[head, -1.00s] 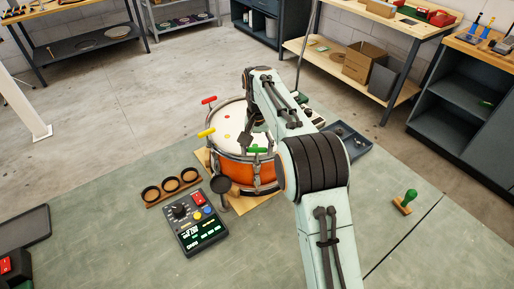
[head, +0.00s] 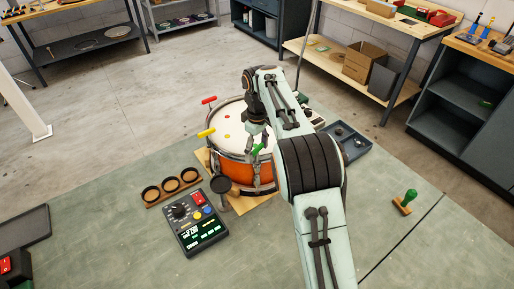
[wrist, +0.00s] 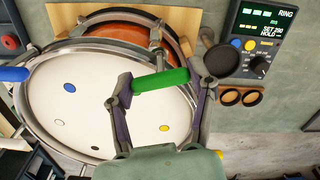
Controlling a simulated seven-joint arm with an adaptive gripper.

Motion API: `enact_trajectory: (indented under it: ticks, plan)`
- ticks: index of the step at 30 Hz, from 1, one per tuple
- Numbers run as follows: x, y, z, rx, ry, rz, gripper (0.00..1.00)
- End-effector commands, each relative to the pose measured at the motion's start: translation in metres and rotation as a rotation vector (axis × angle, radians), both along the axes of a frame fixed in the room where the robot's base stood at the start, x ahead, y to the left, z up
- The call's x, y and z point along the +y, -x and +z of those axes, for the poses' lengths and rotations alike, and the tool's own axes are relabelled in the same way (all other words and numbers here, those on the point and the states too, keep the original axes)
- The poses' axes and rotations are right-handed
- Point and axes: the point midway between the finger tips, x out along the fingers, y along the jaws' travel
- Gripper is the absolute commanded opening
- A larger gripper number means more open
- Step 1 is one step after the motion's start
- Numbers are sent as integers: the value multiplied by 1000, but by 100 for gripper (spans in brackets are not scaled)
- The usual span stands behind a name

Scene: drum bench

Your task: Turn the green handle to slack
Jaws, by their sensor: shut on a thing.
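The green handle (head: 257,149) sits at the near rim of the orange drum (head: 232,168) and points at a slant in the head view. In the wrist view the green handle (wrist: 161,80) lies between the two fingers of my gripper (wrist: 160,88), which is shut on it. The drum's white head (wrist: 90,105) fills the left half of the wrist view, with small coloured dots on it. My arm hides part of the drum's right side in the head view.
A yellow handle (head: 206,133) and a red handle (head: 209,100) stand on the drum's left rim; a blue handle (wrist: 14,75) shows in the wrist view. A dark round pad (head: 221,184), a wooden ring holder (head: 172,186) and a green stamp (head: 405,201) are nearby.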

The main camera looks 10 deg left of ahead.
Motion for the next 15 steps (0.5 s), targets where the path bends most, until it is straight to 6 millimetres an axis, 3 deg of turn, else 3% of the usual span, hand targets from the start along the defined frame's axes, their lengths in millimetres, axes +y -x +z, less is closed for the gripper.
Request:
enact_trajectory:
  ticks: [15]
  plan:
    - [0, 1, -4, 8, 1, 488, 20]
